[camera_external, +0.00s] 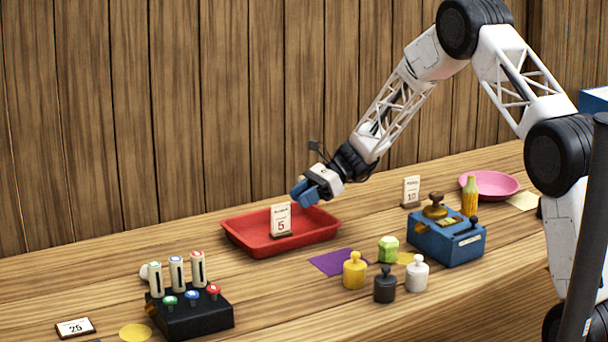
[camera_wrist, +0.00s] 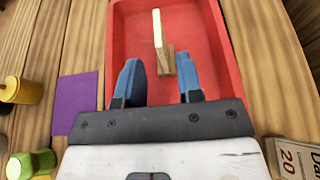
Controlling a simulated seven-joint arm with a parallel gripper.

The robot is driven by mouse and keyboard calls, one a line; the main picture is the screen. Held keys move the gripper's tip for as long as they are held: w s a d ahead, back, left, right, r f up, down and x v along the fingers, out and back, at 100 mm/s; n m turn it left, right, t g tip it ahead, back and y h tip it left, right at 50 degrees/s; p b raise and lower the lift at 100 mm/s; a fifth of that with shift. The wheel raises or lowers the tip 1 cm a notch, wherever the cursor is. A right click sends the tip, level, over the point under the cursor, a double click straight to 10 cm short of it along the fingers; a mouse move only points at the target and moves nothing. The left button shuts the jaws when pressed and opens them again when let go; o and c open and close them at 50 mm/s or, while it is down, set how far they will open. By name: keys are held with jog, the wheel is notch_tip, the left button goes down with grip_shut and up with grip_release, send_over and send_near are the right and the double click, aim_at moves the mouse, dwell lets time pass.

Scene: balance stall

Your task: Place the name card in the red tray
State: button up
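A small white card with a red 5 and a wooden foot (camera_external: 281,219) stands upright in the red tray (camera_external: 236,236). In the wrist view this card (camera_wrist: 157,28) shows nearly edge-on from above, its wooden foot on the floor of the red tray (camera_wrist: 120,20). My gripper (camera_external: 306,193) is above the tray's back right part. Its blue fingers (camera_wrist: 159,82) are spread, with nothing held between them. The card lies just ahead of the fingertips in the wrist view, and looks apart from them. I cannot read a name on the card.
Another upright card (camera_external: 411,190) stands right of the tray, and a card marked 25 (camera_external: 75,327) lies at front left. Several knobbed weights (camera_external: 384,285), a blue box (camera_external: 447,240), a black lever box (camera_external: 195,314) and a pink plate (camera_external: 489,184) share the table. A purple sheet (camera_external: 337,262) lies beside the tray.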

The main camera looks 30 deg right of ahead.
jog(key=shift+v, duration=2.5)
jog(key=s+r+n+h, duration=0.35)
jog(key=s+r, duration=0.65)
jog(key=s, duration=0.4)
jog(key=s+r+n+h, duration=0.3)
jog(key=s+r+n, duration=0.2)
jog(key=s+r, duration=0.65)
jog(key=s+d+n+t+h, duration=0.1)
jog(key=s+d+n+h, duration=0.1)
jog(key=s, duration=0.9)
jog(key=s+d+n+h, duration=0.2)
jog(key=s+d+n, duration=0.1)
jog(key=s, duration=0.8)
jog(key=s+d+n+t+h, duration=0.1)
jog(key=s+d+n+h, duration=0.1)
jog(key=s, duration=0.9)
jog(key=shift+r+n+t+h, duration=0.15)
jog(key=shift+n+t+h, duration=0.3)
jog(key=shift+n, duration=0.7)
